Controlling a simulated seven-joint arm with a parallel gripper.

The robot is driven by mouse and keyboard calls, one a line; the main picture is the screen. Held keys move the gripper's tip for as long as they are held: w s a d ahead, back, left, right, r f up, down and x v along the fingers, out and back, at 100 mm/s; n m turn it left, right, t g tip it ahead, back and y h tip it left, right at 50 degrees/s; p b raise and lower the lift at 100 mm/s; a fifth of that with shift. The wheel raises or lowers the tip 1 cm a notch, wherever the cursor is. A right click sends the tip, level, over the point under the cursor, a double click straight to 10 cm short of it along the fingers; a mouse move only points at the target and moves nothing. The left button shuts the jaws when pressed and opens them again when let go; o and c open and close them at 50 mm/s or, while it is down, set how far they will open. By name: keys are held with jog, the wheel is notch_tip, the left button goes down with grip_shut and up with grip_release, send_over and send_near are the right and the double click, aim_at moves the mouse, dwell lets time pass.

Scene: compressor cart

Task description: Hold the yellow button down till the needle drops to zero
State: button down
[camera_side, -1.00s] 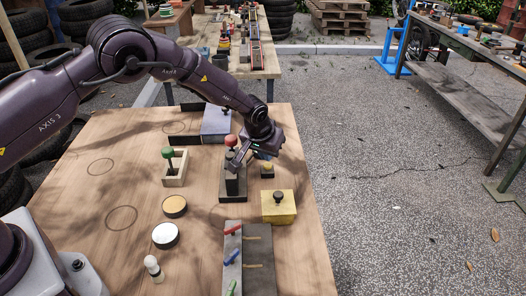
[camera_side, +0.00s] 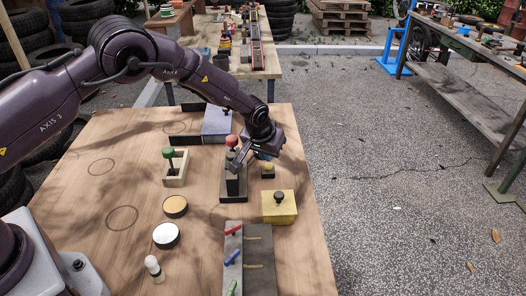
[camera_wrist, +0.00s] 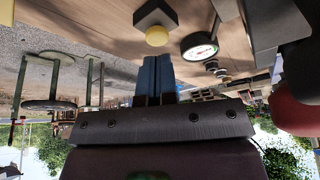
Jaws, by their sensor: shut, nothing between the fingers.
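The yellow button (camera_wrist: 157,37) is a round cap on a small dark block (camera_wrist: 155,14), just beyond my fingertips in the wrist view. In the side view the block (camera_side: 267,174) stands on the wooden table below my gripper (camera_side: 266,156). My gripper is shut and empty, its blue fingers (camera_wrist: 157,62) side by side. A narrow gap shows between fingertips and button in the wrist view; the button does not look pressed. A round white-faced gauge (camera_wrist: 200,47) is right of the button in the wrist view; its needle is too small to read.
A dark block with a red knob (camera_side: 232,142) stands close left of my gripper. A yellow box with a black knob (camera_side: 279,206) is nearer the camera. A green-knobbed box (camera_side: 174,170) and a grey panel with coloured levers (camera_side: 250,258) also stand on the table (camera_side: 120,185).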

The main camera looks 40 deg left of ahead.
jog(key=shift+f, duration=0.25)
jog(key=shift+f, duration=0.35)
jog(key=shift+f, duration=0.6)
dwell(1.6)
jog(key=shift+r, duration=3.55)
